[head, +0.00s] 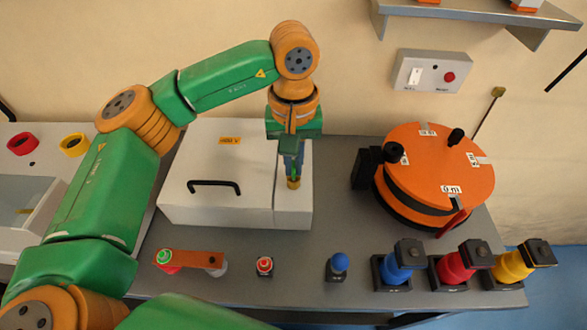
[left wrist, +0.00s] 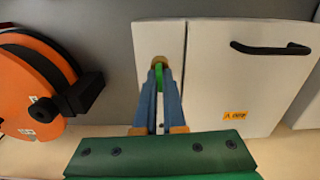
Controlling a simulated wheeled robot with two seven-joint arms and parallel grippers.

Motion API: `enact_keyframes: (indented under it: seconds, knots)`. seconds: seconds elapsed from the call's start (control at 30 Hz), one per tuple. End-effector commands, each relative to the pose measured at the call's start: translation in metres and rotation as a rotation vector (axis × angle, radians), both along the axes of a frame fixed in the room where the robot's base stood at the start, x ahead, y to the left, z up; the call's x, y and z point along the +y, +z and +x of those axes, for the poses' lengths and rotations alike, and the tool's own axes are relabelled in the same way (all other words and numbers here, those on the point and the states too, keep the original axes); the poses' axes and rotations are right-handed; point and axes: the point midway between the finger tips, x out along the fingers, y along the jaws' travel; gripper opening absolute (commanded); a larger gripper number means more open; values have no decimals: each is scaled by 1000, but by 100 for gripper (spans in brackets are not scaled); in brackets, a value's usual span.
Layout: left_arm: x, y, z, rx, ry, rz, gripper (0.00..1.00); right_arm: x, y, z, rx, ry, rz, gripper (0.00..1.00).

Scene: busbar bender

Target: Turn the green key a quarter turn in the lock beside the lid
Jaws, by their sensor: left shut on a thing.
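The white box has a lid (head: 225,165) with a black handle (head: 213,184) and a narrow white panel (head: 293,206) beside it on the right. My left gripper (head: 293,178) points down at this panel, at a brass-coloured part. In the left wrist view, the gripper (left wrist: 160,72) is shut on the green key (left wrist: 159,78), a small strip of which shows between the blue fingers. The lock itself is largely hidden by the fingertips, so the key's exact angle cannot be told. The lid (left wrist: 225,85) is closed in both views. My right gripper is not in view.
An orange round machine (head: 430,160) stands right of the box. Along the table's front are an orange bar (head: 190,258), a red button (head: 265,265), a blue knob (head: 340,262), and blue, red and yellow posts (head: 455,266). A switch box (head: 430,72) hangs on the wall.

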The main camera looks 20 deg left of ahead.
Motion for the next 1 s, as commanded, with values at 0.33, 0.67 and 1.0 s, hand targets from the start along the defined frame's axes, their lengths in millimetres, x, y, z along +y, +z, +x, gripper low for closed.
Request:
enact_keyframes:
  seconds: [0.33,0.67,1.0]
  knots:
    - [0,1,1,-3,-200,-1,42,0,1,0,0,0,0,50]
    - [0,7,1,-2,-197,0,42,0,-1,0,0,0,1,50]
    - [0,69,1,-3,-197,-1,42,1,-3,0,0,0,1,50]
